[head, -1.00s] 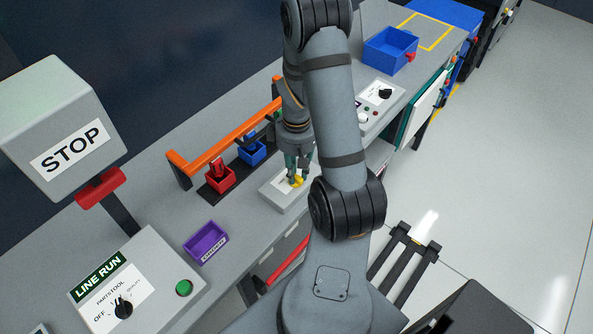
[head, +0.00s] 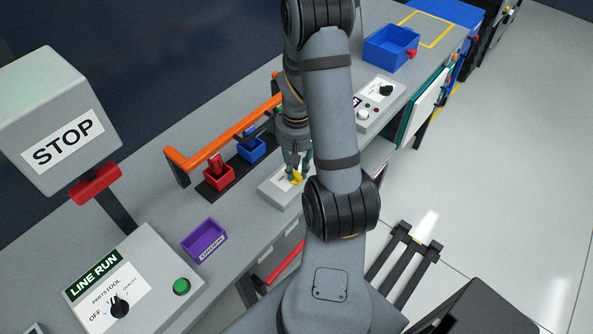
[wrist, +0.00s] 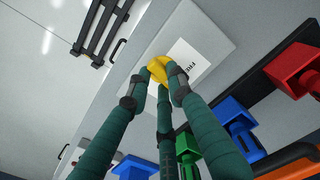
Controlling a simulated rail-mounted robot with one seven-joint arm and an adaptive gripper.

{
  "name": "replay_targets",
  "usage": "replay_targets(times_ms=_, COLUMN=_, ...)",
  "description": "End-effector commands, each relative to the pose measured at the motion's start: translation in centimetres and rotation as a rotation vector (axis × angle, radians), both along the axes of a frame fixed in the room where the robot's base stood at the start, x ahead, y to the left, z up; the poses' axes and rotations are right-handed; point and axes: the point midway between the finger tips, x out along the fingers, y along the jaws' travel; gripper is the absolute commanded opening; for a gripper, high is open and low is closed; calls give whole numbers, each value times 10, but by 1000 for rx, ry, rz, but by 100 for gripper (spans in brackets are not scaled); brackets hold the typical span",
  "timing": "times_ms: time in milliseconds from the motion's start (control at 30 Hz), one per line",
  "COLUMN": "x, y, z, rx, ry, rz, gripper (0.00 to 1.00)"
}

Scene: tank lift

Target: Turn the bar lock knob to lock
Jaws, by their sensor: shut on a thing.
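The yellow bar lock knob (head: 298,178) sits on a low grey box (head: 270,190) on the bench, beside a white label. In the wrist view the yellow knob (wrist: 157,68) is between my green fingertips, with its far side showing past them. The label (wrist: 187,64) shows letters like "FRE", the rest hidden by a finger. My gripper (head: 295,174) points down and is shut on the knob; it also shows in the wrist view (wrist: 164,78). The knob's exact angle is hard to tell because the fingers cover part of it.
An orange bar (head: 225,132) runs behind the box, with a red holder (head: 219,178) and a blue holder (head: 251,150) under it. A purple bin (head: 204,240) and the LINE RUN panel (head: 150,265) stand nearer. A STOP box (head: 60,125) rises at left.

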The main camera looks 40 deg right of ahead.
Motion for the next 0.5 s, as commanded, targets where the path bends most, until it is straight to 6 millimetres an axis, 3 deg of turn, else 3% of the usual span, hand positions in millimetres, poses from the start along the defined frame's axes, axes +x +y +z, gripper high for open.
replay_targets(times_ms=500, x=-1, y=0, z=-2, rx=-1, ry=-4, rz=-395, gripper=0)
